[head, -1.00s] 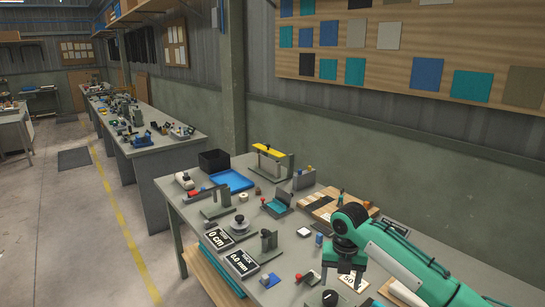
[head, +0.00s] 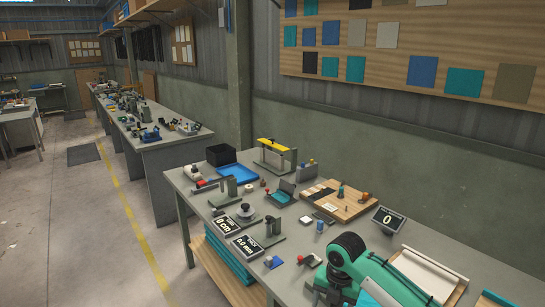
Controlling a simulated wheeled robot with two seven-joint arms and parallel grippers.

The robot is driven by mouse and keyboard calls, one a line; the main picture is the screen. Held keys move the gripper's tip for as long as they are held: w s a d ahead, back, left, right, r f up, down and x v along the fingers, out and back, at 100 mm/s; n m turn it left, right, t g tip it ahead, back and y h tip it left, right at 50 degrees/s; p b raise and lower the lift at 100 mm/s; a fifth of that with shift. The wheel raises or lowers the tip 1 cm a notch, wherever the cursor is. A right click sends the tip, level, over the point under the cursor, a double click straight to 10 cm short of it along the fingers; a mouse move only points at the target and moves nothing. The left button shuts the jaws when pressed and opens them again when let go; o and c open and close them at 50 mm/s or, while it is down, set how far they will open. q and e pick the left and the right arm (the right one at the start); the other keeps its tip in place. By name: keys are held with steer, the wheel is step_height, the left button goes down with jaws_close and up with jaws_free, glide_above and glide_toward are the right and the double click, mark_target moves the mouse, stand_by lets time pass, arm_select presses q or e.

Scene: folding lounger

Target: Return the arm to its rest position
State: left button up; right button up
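My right arm (head: 385,280), green with dark joints, comes in from the lower right over the front right part of the grey workbench (head: 205,200). A rounded green joint stands highest, and a dark part (head: 333,287) hangs below it at the bottom edge of the head view. The fingers of my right gripper cannot be made out, so its opening and anything in it are hidden. My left arm and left gripper are not in view.
A wooden board (head: 345,203), blue tray (head: 238,174) and black bin (head: 220,155) stand farther back. The aisle floor (head: 105,230) is clear.

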steer(key=s+a+f+m+t+y, duration=0.1)
steer(key=s+a+f+m, duration=0.1)
steer(key=s+f+m, duration=0.35)
steer(key=s+a+f+m+t+y, duration=0.1)
steer(key=s+a+f+m, duration=0.2)
steer(key=s+m, duration=0.5)
steer(key=s+d+m+h, duration=0.1)
steer(key=s+d+m, duration=0.35)
steer(key=s, duration=0.25)
steer(key=s+d+m+t+h, duration=0.1)
steer(key=s+d+m, duration=0.3)
steer(key=s+m, duration=0.25)
steer(key=s+d+m+h, duration=0.1)
steer(key=s+d+m, duration=0.35)
steer(key=s, duration=0.35)
step_height(320, 180, down, 30)
steer(key=g, duration=0.1)
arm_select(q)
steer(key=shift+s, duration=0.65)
arm_select(e)
steer(key=s+d+f+g, duration=0.1)
steer(key=s+d+f, duration=0.1)
steer(key=s+f, duration=1.7)
steer(key=shift+d+f+n, duration=0.3)
steer(key=shift+d+f, duration=0.05)
steer(key=shift+f, duration=0.4)
